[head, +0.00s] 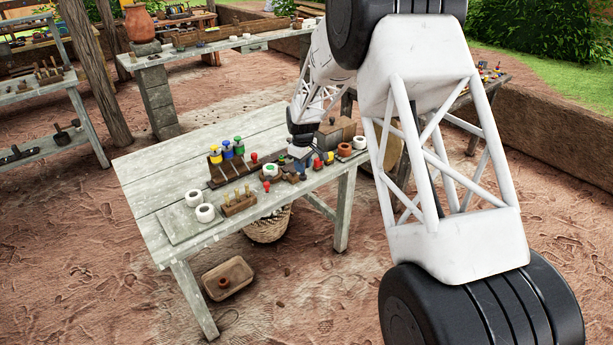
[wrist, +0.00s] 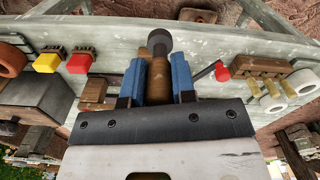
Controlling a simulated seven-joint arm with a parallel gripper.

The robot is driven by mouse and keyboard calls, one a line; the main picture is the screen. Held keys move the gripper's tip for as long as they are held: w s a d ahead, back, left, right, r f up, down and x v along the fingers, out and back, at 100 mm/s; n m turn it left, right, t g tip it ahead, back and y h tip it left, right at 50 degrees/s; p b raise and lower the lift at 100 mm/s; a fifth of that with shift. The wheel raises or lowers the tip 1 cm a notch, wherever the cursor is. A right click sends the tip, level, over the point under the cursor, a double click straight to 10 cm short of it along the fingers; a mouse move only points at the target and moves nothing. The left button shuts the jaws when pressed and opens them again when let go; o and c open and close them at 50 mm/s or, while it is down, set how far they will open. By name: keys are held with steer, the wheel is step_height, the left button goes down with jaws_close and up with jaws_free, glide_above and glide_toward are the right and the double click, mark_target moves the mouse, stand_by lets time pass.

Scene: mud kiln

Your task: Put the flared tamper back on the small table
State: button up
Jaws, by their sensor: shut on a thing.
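My gripper (wrist: 160,78) is shut on the flared tamper (wrist: 158,42), whose brown wooden body sits between the two blue fingers in the wrist view. Its dark grey round end points away from my gripper, towards the table's front edge. The small table (head: 160,165) is a weathered grey plank table; its top also shows in the wrist view (wrist: 118,32). In the head view my gripper (head: 298,165) is low over the table's right part, among small tools, and the tamper cannot be made out there. I cannot tell whether the tamper touches the table.
In the wrist view, a yellow block (wrist: 46,63) and a red block (wrist: 79,64) lie left, a red-ended tool (wrist: 222,72) and a peg rack (wrist: 258,65) right. The table's back left is bare.

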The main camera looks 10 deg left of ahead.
steer(key=s+d+f, duration=0.1)
steer(key=s+d, duration=0.3)
steer(key=shift+d+f, duration=0.35)
steer(key=w+a+f, duration=0.1)
steer(key=w+a, duration=0.3)
steer(key=w, duration=1)
steer(key=shift+w+a+f, duration=0.15)
steer(key=shift+w+f, duration=0.05)
stand_by(0.4)
steer(key=shift+w+a+f, duration=0.1)
steer(key=shift+w+f, duration=0.15)
steer(key=shift+f, duration=0.65)
steer(key=shift+w+a+f, duration=0.1)
steer(key=shift+w+f, duration=0.1)
steer(key=shift+f, duration=0.7)
steer(key=shift+f, duration=0.1)
